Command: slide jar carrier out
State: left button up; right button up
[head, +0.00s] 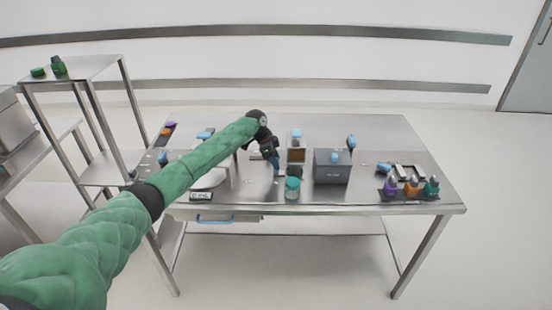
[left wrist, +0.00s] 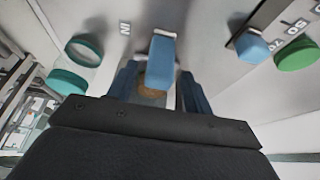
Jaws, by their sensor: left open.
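What looks like the jar carrier (head: 296,153) is a small upright holder with a blue top and brownish contents, near the middle of the steel table. My left gripper (head: 275,168) is just left of it in the head view, pointing down and open. In the left wrist view, a blue block (left wrist: 160,60) with a brown patch below it shows between my blue fingers (left wrist: 160,88). I cannot tell whether the fingers touch it. A teal-lidded jar (head: 292,188) stands near the table's front edge. My right gripper is not in view.
A grey box (head: 332,168) with a blue handle stands to the right. A dark rack with colored bottles (head: 410,190) is at the right end. Teal rings or lids (left wrist: 85,50) and a green lid (left wrist: 297,55) show in the wrist view. The table's back right (head: 385,130) is clear.

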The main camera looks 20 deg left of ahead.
pick_arm(q)
jog(key=shift+s+d+f, duration=0.1)
jog(key=shift+f, duration=0.35)
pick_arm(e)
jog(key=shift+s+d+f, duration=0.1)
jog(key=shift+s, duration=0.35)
